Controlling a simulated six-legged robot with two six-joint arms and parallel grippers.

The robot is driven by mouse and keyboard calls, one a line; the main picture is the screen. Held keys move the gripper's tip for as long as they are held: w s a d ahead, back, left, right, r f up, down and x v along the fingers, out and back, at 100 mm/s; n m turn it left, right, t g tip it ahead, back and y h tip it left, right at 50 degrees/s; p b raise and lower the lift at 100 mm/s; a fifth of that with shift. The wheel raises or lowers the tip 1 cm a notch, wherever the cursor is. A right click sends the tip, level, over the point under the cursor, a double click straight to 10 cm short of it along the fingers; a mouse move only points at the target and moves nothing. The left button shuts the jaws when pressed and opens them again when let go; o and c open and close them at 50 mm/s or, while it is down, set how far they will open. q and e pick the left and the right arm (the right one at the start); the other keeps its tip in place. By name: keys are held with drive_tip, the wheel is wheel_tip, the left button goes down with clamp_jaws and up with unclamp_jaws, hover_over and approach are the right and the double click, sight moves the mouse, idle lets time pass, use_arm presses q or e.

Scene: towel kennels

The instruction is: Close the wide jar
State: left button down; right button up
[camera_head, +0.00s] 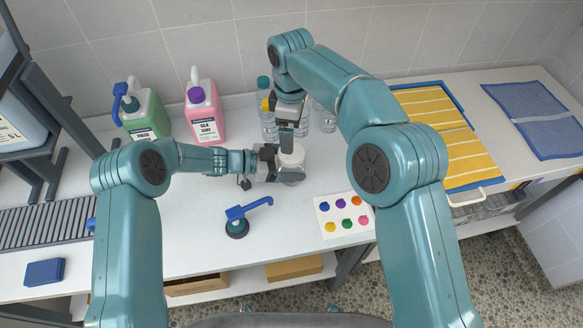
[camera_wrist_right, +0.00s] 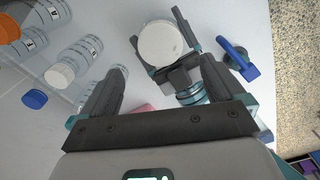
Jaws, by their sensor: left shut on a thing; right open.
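The wide jar (camera_head: 291,174) stands on the white table in the middle of the head view. A round white lid (camera_head: 291,155) covers its top; in the right wrist view the lid (camera_wrist_right: 162,43) shows as a white disc. I cannot tell how tightly it is seated. My left gripper (camera_head: 280,168) is shut around the jar from the left; its fingers also show beside the disc in the right wrist view (camera_wrist_right: 168,50). My right gripper (camera_wrist_right: 157,85) is open and empty, above the jar and pointing down. The jar's body is mostly hidden by the left fingers.
Clear bottles (camera_head: 268,122) stand behind the jar. A pink jug (camera_head: 204,115) and a green pump jug (camera_head: 145,115) are at the back left. A blue pump top (camera_head: 238,226) and a paint-dot card (camera_head: 344,215) lie in front. A loose blue cap (camera_wrist_right: 35,98) lies near the bottles.

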sight(291, 166)
drive_tip(key=shift+f, duration=3.95)
drive_tip(key=c, duration=1.1)
drive_tip(key=m, duration=0.3)
drive_tip(key=o, duration=1.2)
drive_tip(key=shift+c, duration=0.2)
drive_tip(key=shift+r, duration=2.3)
